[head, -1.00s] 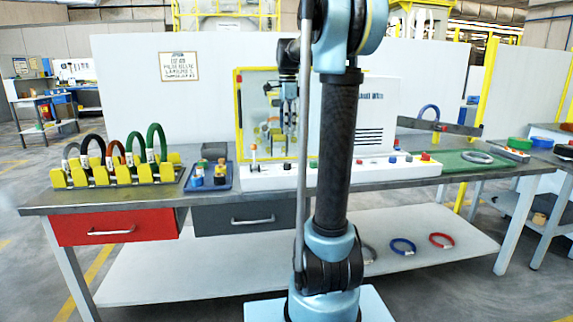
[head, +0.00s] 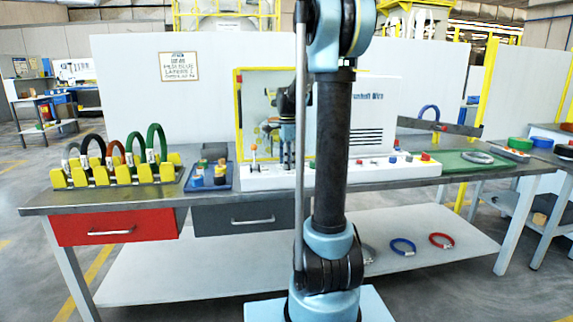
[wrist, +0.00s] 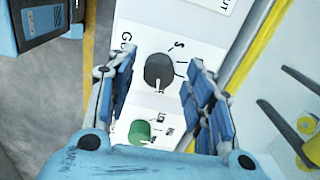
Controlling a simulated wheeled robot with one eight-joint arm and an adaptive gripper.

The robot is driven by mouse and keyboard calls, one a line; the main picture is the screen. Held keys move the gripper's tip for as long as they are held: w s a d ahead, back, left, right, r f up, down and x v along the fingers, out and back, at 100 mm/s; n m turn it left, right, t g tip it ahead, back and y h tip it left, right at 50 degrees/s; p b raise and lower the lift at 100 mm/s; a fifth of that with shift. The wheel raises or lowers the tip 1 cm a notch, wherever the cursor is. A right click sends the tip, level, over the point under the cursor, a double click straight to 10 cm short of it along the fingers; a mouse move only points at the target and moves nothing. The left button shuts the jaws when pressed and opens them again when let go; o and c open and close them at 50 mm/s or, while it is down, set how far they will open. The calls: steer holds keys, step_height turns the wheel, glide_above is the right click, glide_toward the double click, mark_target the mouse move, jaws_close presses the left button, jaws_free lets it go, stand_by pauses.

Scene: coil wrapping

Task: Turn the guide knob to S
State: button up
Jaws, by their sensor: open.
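The guide knob (wrist: 158,72) is a dark grey round knob on the white control panel (wrist: 200,30). A small white mark shows at its lower edge in the wrist view. An S is printed above the knob, with partly hidden lettering to its left. My gripper (wrist: 162,60) is open, with one blue-padded finger on each side of the knob; I cannot tell whether either touches it. In the head view my gripper (head: 288,158) is low at the panel's left part, and the knob cannot be made out there.
A green knob (wrist: 140,132) sits below the guide knob, close to my gripper's palm. A blue tray (head: 212,180) with small parts lies left of the panel. A rack (head: 115,173) of coils stands farther left. A green mat (head: 460,163) lies at the right.

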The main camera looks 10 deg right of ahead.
steer(key=shift+f, duration=0.35)
steer(key=shift+a, duration=0.1)
steer(key=c, duration=1.1)
